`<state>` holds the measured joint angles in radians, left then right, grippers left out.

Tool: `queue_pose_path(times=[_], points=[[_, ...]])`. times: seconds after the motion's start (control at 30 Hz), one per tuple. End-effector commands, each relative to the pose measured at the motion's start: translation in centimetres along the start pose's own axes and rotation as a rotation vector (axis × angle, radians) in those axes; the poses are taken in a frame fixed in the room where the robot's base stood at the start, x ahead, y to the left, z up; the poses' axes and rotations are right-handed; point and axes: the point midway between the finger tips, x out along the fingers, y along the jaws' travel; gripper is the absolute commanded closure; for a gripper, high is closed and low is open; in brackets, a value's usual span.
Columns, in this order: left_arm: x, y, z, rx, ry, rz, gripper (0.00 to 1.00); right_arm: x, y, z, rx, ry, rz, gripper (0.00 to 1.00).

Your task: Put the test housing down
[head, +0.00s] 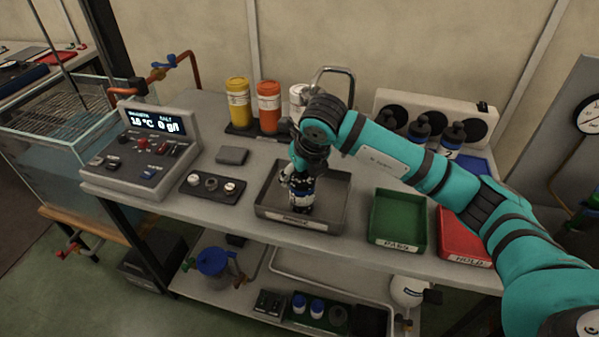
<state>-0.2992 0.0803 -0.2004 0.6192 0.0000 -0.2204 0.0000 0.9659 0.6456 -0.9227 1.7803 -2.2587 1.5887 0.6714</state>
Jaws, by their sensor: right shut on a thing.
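The test housing (300,197) is a small dark cylinder with a white and blue band. It is upright at the dark grey tray (335,200) on the bench. My right gripper (299,180) reaches down from above and is shut on the housing's upper part. Whether the housing's base touches the tray floor cannot be told. My left gripper is not in view.
A green tray (397,219) and a red tray (465,238) stand to the right. A control box (145,150) and a small dark fixture plate (212,187) are to the left. Yellow (238,105) and orange (269,108) jars stand behind.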

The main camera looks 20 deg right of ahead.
Motion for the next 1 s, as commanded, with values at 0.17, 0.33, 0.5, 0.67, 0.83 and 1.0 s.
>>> queue_pose_path(times=[0.17, 0.33, 0.5, 0.67, 0.83, 1.0], points=[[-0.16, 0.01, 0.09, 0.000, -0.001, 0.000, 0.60, 0.31, -0.03, -0.05, 0.000, -0.005, 0.000, 0.96], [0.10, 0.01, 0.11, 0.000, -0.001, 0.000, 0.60, 0.52, -0.02, -0.16, 0.000, -0.004, 0.000, 0.96], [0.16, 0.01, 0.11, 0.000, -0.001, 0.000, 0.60, 0.65, -0.03, -0.28, 0.000, -0.001, -0.001, 0.30], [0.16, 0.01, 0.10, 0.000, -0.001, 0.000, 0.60, 0.64, -0.03, -0.28, 0.000, -0.001, -0.001, 0.18], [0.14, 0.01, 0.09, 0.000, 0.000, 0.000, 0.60, 0.62, -0.03, -0.27, 0.001, -0.001, -0.001, 0.18], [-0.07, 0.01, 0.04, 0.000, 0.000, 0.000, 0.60, -0.24, -0.05, -0.08, 0.000, -0.004, -0.001, 0.18]])
